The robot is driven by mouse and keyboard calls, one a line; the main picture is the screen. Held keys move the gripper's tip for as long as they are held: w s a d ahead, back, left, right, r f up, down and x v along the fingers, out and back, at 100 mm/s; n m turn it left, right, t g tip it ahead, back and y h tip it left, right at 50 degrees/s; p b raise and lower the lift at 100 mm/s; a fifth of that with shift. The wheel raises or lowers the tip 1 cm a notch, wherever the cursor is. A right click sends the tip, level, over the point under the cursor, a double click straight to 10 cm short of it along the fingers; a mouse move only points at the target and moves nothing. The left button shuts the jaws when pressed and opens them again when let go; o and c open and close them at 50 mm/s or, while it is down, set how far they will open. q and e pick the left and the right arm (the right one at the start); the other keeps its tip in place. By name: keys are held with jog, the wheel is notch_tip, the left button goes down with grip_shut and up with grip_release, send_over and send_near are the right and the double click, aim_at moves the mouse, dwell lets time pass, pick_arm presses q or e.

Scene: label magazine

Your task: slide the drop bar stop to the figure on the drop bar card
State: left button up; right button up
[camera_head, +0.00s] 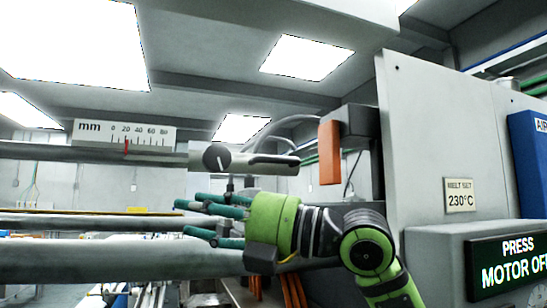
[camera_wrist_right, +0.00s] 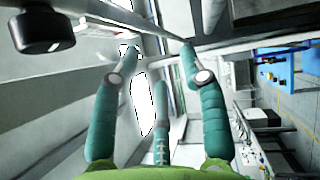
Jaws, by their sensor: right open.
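A white mm scale (camera_head: 150,136) marked 0 to 80 sits on a grey rail at the upper left of the head view. A red pointer (camera_head: 126,146) stands at about 20. Right of it is a grey clamp-like body (camera_head: 216,157) with a dark round knob face and a bar to its right; I cannot tell if this is the stop. No card that reads as the drop bar card shows. My right gripper (camera_head: 184,217) is open below the clamp, fingers pointing left. My left gripper is not in view.
An orange block (camera_head: 330,152) hangs right of the clamp. A grey machine cabinet (camera_head: 440,130) with a melt set 230°C card (camera_head: 459,195) and a press motor display (camera_head: 505,262) fills the right. Horizontal bars (camera_head: 90,222) run at lower left. A black knob (camera_wrist_right: 40,32) is at upper left in the wrist view.

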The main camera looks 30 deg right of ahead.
aim_at(279, 159)
jog(key=s+d+r+m+t+h, duration=0.3)
jog(key=d+r+m+h, duration=0.15)
jog(key=d, duration=0.25)
jog(key=s+d+r+m+t+h, duration=0.2)
jog(key=s+d+r+m+h, duration=0.15)
jog(key=d+h, duration=0.35)
jog(key=shift+y, duration=0.55)
jog(key=p+x, duration=0.1)
jog(key=x, duration=0.1)
jog(key=p+x, duration=0.1)
jog(key=x, duration=0.1)
jog(key=p+x, duration=0.2)
jog(key=x, duration=0.1)
jog(key=shift+d+r, duration=0.15)
jog(key=shift+d, duration=0.15)
jog(key=shift+w, duration=0.45)
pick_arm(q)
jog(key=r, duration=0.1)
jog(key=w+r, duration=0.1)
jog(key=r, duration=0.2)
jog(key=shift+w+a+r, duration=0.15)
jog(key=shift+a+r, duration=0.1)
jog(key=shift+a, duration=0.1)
pick_arm(e)
jog(key=shift+w+a, duration=0.1)
grip_shut()
